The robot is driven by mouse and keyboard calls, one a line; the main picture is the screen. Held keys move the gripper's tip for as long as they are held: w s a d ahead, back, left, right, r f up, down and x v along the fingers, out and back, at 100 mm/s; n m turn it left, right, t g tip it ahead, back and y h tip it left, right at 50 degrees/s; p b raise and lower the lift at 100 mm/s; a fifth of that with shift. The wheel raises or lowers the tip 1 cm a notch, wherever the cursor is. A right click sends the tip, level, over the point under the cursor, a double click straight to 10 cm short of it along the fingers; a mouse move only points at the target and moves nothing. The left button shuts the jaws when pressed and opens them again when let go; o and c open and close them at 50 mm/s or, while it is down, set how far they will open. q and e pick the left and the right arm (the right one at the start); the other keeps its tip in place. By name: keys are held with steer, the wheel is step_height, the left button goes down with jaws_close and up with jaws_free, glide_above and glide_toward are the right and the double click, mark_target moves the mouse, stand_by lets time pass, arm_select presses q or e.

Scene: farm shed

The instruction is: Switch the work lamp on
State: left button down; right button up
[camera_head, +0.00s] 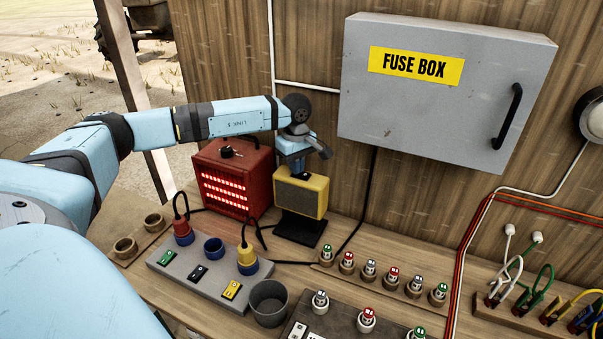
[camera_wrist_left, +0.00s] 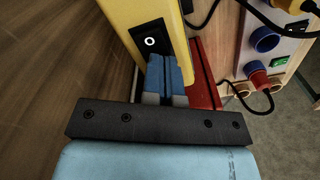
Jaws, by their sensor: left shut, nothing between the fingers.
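The work lamp (camera_head: 302,192) is a yellow box with a dark grey, unlit front, standing on a black base (camera_head: 300,230) on the bench. In the left wrist view, its yellow housing (camera_wrist_left: 122,12) carries a black rocker switch (camera_wrist_left: 150,42) marked with a white O. My left gripper (camera_wrist_left: 165,62) is shut and empty, its blue fingertips at the lower edge of the switch. I cannot tell whether they touch it. In the head view the gripper (camera_head: 293,160) is behind and above the lamp, its tips partly hidden. My right gripper is not in view.
A red heater (camera_head: 232,180) with glowing rows stands close left of the lamp. In front are a grey socket strip (camera_head: 200,268) with plugs and switches, and a grey cup (camera_head: 268,303). The fuse box (camera_head: 440,100) hangs on the wall.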

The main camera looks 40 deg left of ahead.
arm_select(q)
steer(key=shift+r+p, duration=0.35)
steer(key=shift+r, duration=0.15)
steer(key=shift+r+p, duration=1.45)
steer(key=shift+r, duration=1.45)
